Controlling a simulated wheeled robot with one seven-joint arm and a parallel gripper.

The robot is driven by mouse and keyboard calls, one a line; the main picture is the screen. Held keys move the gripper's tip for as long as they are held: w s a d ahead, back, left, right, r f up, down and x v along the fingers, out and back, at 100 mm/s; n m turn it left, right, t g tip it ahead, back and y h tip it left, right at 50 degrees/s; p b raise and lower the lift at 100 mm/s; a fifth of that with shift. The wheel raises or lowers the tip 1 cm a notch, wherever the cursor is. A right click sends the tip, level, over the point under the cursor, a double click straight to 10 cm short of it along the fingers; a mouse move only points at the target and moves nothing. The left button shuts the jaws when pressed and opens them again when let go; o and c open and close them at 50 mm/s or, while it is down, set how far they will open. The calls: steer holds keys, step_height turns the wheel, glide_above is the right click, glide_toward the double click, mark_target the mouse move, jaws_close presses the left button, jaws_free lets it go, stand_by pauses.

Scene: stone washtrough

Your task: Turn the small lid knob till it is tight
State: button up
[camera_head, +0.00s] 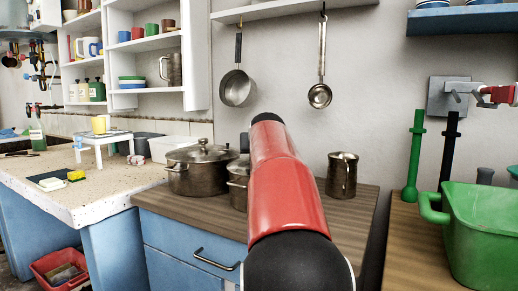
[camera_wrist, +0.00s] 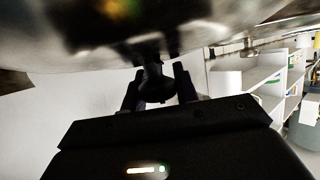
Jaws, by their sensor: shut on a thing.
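In the wrist view, the small dark lid knob (camera_wrist: 153,82) sits between the two black fingers of my gripper (camera_wrist: 158,76). My gripper is shut on the knob. The shiny metal lid (camera_wrist: 60,42) fills the top of the wrist view, blurred and close, with the knob joined to it. In the head view, a small metal pot (camera_head: 238,190) on the wooden worktop is mostly hidden behind my red arm. My gripper and the knob are hidden there too. I cannot see how tight the knob is.
A larger lidded pot (camera_head: 192,177) stands just left of the small pot. A metal mug (camera_head: 342,175) stands to the right on the wooden worktop (camera_head: 350,212). A green basin (camera_head: 485,235) is at far right. A pan (camera_head: 237,88) and ladle (camera_head: 320,95) hang behind.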

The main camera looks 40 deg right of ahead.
steer(key=o, duration=1)
steer(key=v, duration=0.7)
steer(key=shift+s+a+r+b, duration=0.15)
steer(key=shift+s+a+b, duration=0.05)
steer(key=shift+s+b, duration=0.15)
